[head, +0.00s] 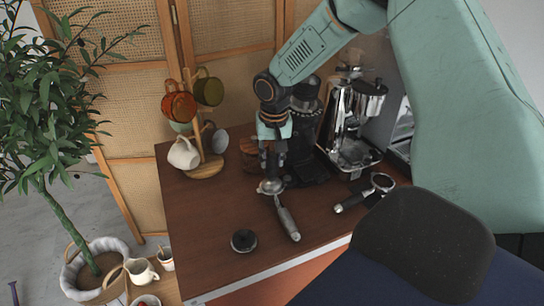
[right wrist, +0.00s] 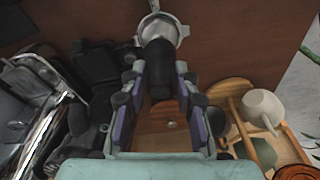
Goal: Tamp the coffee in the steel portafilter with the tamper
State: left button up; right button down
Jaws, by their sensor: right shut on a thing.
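My right gripper (head: 273,160) points down near the coffee machine and is shut on the tamper. In the right wrist view, the black tamper handle (right wrist: 157,68) stands between the fingers. The steel portafilter's basket (head: 269,187) lies directly below the gripper, with its handle (head: 288,224) pointing to the table's front. In the right wrist view its rim (right wrist: 182,30) shows around the tamper's far end. The tamper overlaps the basket there; I cannot tell whether it touches the coffee, which is hidden. My left gripper is not in view.
A second portafilter (head: 381,182) lies to the right. A round black piece (head: 243,241) sits at the counter's front. A mug tree (head: 204,170) with several cups stands at the back left. The grinder and espresso machine (head: 351,122) stand behind. The counter's left front is clear.

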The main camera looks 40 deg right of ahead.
jog(key=shift+f, duration=0.5)
dwell(0.5)
jog(key=shift+s+f, duration=0.15)
dwell(0.5)
jog(key=shift+r+p, duration=0.3)
jog(key=shift+r, duration=0.05)
jog(key=shift+r+p, duration=0.3)
jog(key=shift+r, duration=0.1)
jog(key=shift+r, duration=0.1)
jog(key=shift+w+r+p, duration=0.2)
jog(key=shift+r+p, duration=0.1)
jog(key=shift+p, duration=0.25)
jog(key=shift+r+p, duration=0.55)
jog(key=shift+p, duration=0.05)
